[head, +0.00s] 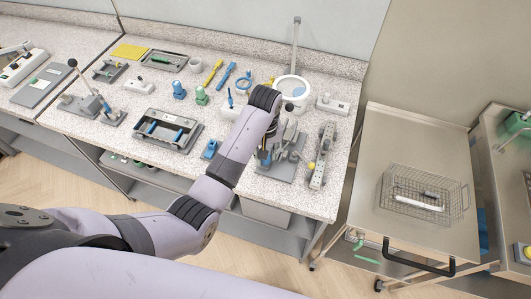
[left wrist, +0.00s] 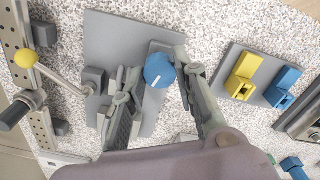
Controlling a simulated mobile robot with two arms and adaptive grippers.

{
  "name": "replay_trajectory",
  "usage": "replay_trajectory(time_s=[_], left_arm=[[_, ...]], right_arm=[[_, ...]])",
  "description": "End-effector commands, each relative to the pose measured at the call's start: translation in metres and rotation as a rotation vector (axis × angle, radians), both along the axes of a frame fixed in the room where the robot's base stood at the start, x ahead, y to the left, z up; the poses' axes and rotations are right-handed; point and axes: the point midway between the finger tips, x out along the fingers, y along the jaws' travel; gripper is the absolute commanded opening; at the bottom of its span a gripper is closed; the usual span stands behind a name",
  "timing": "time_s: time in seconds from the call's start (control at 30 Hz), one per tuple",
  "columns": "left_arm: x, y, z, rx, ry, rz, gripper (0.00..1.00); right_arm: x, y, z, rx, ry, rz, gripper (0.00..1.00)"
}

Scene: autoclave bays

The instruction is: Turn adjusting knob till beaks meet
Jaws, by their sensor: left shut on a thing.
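A round blue knob (left wrist: 159,70) with a white line mark sits on a grey block on a flat grey plate (left wrist: 115,35) in the left wrist view. My left gripper (left wrist: 158,84) has its two fingers on either side of the knob and is shut on it. In the head view my left gripper (head: 264,154) is over the grey fixture plate (head: 275,171) near the bench front, and the arm hides part of it. I cannot make out the beaks clearly. My right gripper is not in view.
Beside the plate stands a rail (head: 322,155) with a yellow-ended crank (left wrist: 52,72). A yellow block (left wrist: 243,75) and a blue block (left wrist: 284,86) stand on another plate. A white round tub (head: 292,91) is behind. A steel cart with a wire basket (head: 422,190) stands right.

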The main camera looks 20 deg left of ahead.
Motion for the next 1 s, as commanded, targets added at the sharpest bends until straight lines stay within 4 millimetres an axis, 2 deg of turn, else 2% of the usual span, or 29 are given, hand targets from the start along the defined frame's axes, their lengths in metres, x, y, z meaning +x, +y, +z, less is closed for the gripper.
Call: replay_trajectory(time_s=[0.4,0.97,1.0], left_arm=[[0.0009,0.0001,0.0009,0.000,-0.004,0.191,0.00],[0.0011,-0.0001,0.0011,0.000,-0.004,0.216,0.00],[0.0011,-0.0001,0.0011,0.000,-0.004,0.216,0.29]], right_arm=[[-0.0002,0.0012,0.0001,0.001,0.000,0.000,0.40],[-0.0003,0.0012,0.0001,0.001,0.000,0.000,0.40],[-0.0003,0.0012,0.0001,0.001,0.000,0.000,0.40]])
